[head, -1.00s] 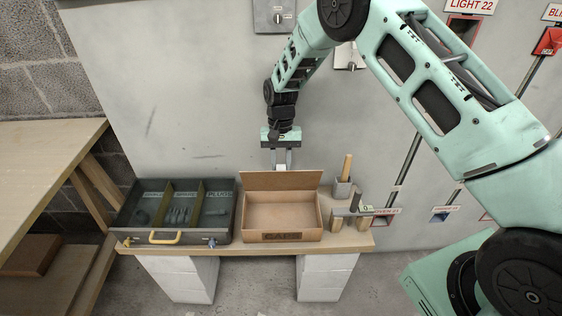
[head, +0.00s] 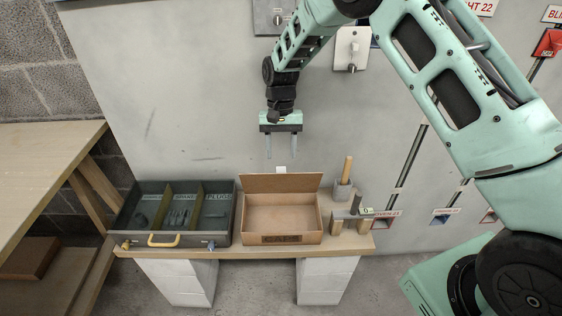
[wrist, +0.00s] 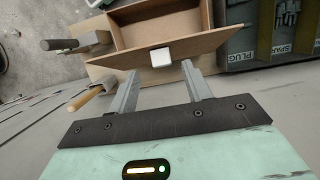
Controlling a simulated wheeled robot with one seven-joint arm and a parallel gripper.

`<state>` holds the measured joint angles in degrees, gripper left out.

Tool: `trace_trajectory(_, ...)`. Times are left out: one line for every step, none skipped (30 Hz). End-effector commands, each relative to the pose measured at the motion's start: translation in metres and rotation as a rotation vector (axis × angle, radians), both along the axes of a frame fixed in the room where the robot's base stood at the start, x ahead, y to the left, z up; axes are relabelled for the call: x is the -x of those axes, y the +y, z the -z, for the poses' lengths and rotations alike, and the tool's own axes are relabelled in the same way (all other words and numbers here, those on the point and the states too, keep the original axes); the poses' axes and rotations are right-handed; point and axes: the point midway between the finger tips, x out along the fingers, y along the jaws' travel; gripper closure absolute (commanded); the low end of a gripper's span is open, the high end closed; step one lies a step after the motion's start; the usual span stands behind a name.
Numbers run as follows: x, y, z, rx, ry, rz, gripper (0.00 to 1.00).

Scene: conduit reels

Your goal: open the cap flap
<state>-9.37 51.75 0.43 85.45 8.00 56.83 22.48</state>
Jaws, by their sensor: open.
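The cardboard caps box (head: 283,238) stands on the bench with its inside showing and its front label facing me. Its flap (head: 258,182) stands raised along the back edge. A small white tab (head: 281,170) shows at the top edge of the flap. In the wrist view, the flap (wrist: 120,65) and the white tab (wrist: 160,57) lie just beyond the fingertips. My gripper (head: 282,157) points down above the flap, open and empty. In the wrist view, my gripper (wrist: 161,68) has its fingers wide apart, with nothing between them.
A dark divided tray (head: 190,240) with a yellow handle stands left of the box. A wooden-handled tool in a grey holder (head: 343,190) and a small stand (head: 350,214) are on the right. The grey wall panel (head: 180,100) is behind. A wooden table (head: 45,165) is at far left.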

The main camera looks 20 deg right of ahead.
Motion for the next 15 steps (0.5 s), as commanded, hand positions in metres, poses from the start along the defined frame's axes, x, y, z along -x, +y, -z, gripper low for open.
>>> trace_trajectory(0.0, 0.0, -0.009, 0.0, -0.003, 0.0, 0.51)
trace_trajectory(0.0, 0.0, -0.013, 0.001, -0.002, 0.0, 0.51)
trace_trajectory(0.0, 0.0, -0.018, 0.0, -0.001, 0.0, 0.51)
trace_trajectory(0.0, 0.0, -0.022, 0.001, -0.002, 0.0, 0.51)
trace_trajectory(0.0, 0.0, -0.025, 0.001, -0.002, 0.0, 0.51)
trace_trajectory(0.0, 0.0, -0.028, 0.0, -0.001, 0.0, 0.51)
trace_trajectory(0.0, 0.0, -0.03, 0.001, 0.0, 0.0, 0.51)
trace_trajectory(0.0, 0.0, -0.031, 0.001, 0.0, 0.0, 0.51)
trace_trajectory(0.0, 0.0, -0.032, 0.001, 0.001, 0.0, 0.51)
trace_trajectory(0.0, 0.0, -0.033, 0.001, 0.001, 0.001, 0.51)
trace_trajectory(0.0, 0.0, -0.033, 0.001, 0.001, 0.001, 0.51)
trace_trajectory(0.0, 0.0, -0.033, 0.001, 0.001, 0.001, 0.51)
trace_trajectory(0.0, 0.0, -0.033, 0.001, 0.001, 0.001, 0.51)
trace_trajectory(0.0, 0.0, -0.033, 0.001, 0.001, 0.001, 0.51)
trace_trajectory(0.0, 0.0, -0.033, 0.001, 0.001, 0.001, 0.51)
